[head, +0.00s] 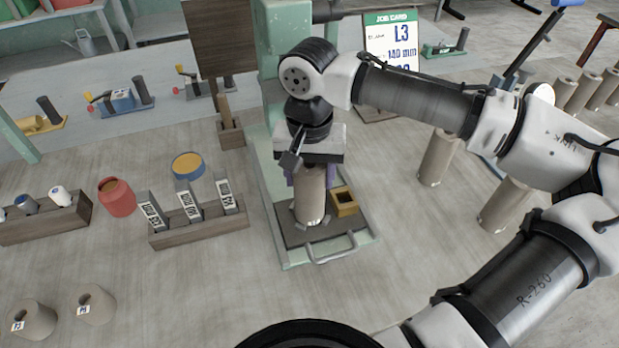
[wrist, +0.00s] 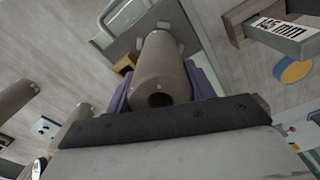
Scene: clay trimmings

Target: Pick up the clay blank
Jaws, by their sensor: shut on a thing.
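The clay blank (head: 311,200) is a grey-brown cylinder with a hole in its end. It stands upright over the dark plate (head: 345,231) of the green machine (head: 274,222); I cannot tell if its foot touches the plate. My gripper (head: 311,180) is above the plate, pointing down, with its purple fingers on both sides of the blank's upper part. In the wrist view my gripper (wrist: 160,92) is shut around the blank (wrist: 160,60), whose holed end faces the camera. Small grey blocks sit around its far end.
A small yellow-brown box (head: 344,202) sits on the plate close to the blank. A handle (head: 332,250) is at its front edge. A wooden rack (head: 198,231) with labelled gauges and a red jar (head: 117,197) stand left. Other cylinders (head: 438,158) stand right. A job card (head: 391,48) reads L3, 140 mm.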

